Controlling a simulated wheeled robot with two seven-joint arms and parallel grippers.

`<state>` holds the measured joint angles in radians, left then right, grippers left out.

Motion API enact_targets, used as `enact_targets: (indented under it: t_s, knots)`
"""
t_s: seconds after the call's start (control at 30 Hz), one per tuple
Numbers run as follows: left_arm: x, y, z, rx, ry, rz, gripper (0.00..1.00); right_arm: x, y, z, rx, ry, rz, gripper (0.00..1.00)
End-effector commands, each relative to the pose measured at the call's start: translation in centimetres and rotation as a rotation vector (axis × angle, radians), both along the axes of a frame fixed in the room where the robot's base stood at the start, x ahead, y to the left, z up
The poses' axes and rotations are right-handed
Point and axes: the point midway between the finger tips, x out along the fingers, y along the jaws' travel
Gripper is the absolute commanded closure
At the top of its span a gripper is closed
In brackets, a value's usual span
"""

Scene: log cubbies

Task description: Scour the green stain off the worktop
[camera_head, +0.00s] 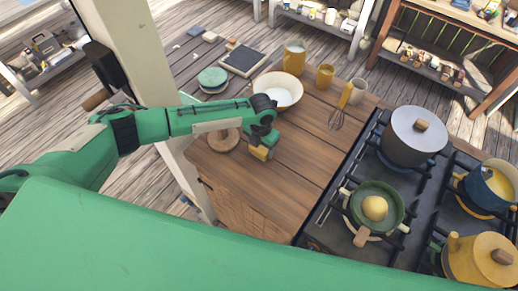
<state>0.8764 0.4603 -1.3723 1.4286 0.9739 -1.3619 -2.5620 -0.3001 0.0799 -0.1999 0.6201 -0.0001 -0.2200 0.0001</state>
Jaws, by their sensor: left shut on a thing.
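My left gripper (262,143) reaches in from the left over the wooden worktop (300,158). It points down and is shut on a small yellow block that looks like a sponge (259,153). The sponge is at or just above the wood; I cannot tell whether it touches. I cannot make out a green stain on the bare wood; the gripper and sponge cover part of the surface. My right gripper is not in view.
A white bowl (280,90) stands just behind the gripper, and a round wooden board (223,140) lies left of it. The stove (327,215) with pots is at right. A wooden post (150,70) stands at left.

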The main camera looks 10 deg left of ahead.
Motion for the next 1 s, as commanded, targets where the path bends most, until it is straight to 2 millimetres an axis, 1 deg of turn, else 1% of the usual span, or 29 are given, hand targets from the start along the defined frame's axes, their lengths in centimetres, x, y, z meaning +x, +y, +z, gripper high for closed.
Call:
enact_targets:
  t_s: [0.03,0.2,0.53,0.67,0.9,1.0]
  knots:
    - [0.5,-0.2,-0.3,0.000,-0.002,0.001,0.57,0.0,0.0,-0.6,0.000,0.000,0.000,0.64]
    - [1.5,-0.6,-0.2,0.000,0.000,0.000,0.57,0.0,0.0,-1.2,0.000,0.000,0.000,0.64]
    - [1.5,-0.6,-0.1,0.000,0.001,0.000,0.57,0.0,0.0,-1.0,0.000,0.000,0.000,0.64]
    - [1.0,-0.3,0.0,0.001,0.002,0.000,0.57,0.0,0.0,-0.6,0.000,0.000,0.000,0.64]
    - [-0.8,0.4,0.1,0.002,0.005,0.000,0.57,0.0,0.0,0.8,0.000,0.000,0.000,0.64]
    - [-1.2,0.5,0.0,0.002,0.004,0.000,0.57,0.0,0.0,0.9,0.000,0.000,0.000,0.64]
